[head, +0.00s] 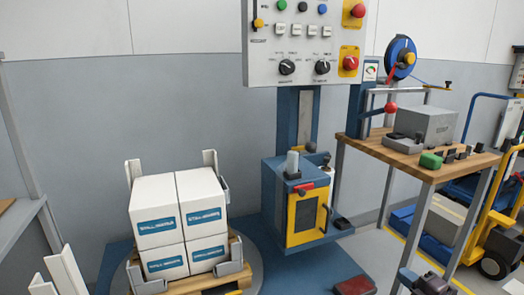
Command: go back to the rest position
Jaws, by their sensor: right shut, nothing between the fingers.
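My right gripper (424,283) shows at the bottom edge, right of centre, below the wooden-topped workbench (400,163). It is shut and empty, and the frame cuts off its lower part. It stands apart from the stacked white cartons (167,215). My left gripper is not in view.
The cartons sit on a wooden pallet (190,287) with pale corner pieces around them. A blue machine column (305,120) carries a control panel (290,52) and a yellow-fronted box (306,214). A dark red pedal (354,285) lies on the floor. A yellow-blue truck (497,225) stands at right.

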